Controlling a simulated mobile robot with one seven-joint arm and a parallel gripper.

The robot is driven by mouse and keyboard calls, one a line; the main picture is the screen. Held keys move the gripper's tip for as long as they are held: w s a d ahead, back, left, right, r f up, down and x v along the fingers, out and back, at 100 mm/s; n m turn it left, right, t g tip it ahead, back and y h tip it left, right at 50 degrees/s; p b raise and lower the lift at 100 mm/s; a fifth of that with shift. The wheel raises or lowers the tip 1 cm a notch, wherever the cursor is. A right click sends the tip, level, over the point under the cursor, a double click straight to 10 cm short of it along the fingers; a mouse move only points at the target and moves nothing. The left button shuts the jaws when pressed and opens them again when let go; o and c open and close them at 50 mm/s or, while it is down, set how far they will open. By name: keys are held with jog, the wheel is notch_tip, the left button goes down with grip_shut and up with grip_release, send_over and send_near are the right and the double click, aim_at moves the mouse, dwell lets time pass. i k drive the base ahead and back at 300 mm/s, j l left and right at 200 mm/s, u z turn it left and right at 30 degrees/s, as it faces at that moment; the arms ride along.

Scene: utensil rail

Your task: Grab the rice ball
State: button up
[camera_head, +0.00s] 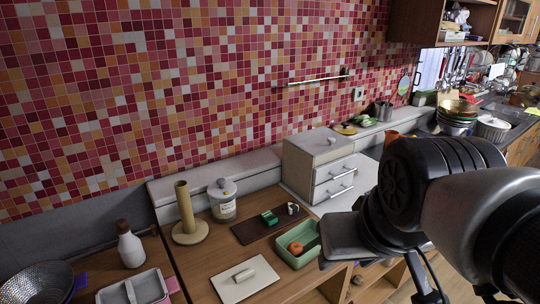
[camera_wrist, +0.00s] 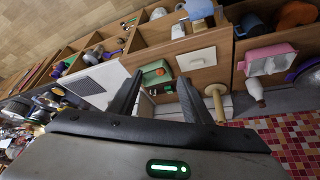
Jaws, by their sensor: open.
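A small white piece with a dark part (camera_head: 292,208), possibly the rice ball, sits at the right end of a dark board (camera_head: 252,232) on the wooden counter. It is too small to identify surely. A green block (camera_head: 269,217) lies beside it on the same board. My gripper (camera_wrist: 158,78) is open and empty in the wrist view, well above the counter, its two dark fingers spread apart. In the head view my arm fills the right side, and the fingers cannot be made out.
A green tray (camera_head: 309,257) holds an orange round item (camera_head: 295,248). A white board (camera_head: 262,282) with a pale piece lies in front. A paper-towel stand (camera_head: 185,212), white jar (camera_head: 222,203) and grey drawer unit (camera_head: 328,182) stand behind. A white bottle (camera_head: 130,248) stands left.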

aim_at(292, 208)
jog(key=l+u, duration=0.2)
jog(key=l, duration=0.45)
jog(key=l+u, duration=0.4)
jog(key=l, duration=0.7)
jog(key=i+l+u, duration=0.2)
jog(key=i, duration=0.15)
jog(key=i+u, duration=0.2)
jog(key=i, duration=0.15)
